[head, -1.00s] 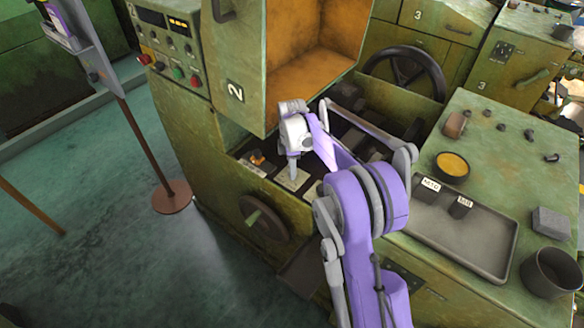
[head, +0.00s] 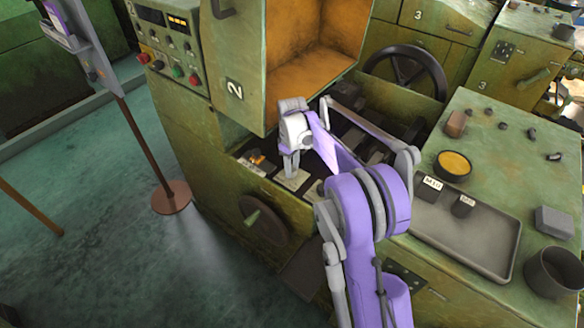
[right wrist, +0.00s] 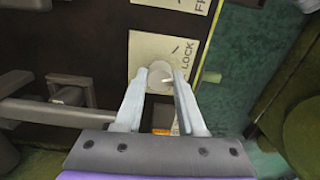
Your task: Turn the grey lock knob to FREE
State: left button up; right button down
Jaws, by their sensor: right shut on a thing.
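The grey lock knob (right wrist: 160,75) is small and round, with a light mark on its face. It sits on a pale label plate (right wrist: 150,52) that reads LOCK beside a short line. My right gripper (right wrist: 159,80) has its two fingers on either side of the knob and is shut on it. In the head view the right gripper (head: 291,165) points down at the plate (head: 292,180) inside the machine's front opening, and its fingers hide the knob there. A second label (right wrist: 182,4), partly cut off, starts with FR. My left gripper is not in view.
The green machine with the orange-lined open housing (head: 310,75) stands close behind my right gripper. A dark handwheel (head: 262,220) is below on its front. At right, a green bench carries a grey tray (head: 470,240), a yellow-filled bowl (head: 453,165) and a dark pot (head: 553,272).

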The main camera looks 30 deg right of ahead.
jog(key=m, duration=0.4)
jog(key=shift+m, duration=0.3)
jog(key=m, duration=0.3)
jog(key=shift+m+b, duration=0.35)
jog(key=shift+m, duration=0.05)
jog(key=m, duration=0.3)
jog(key=shift+m, duration=2.1)
jog(key=c, duration=0.5)
grip_release()
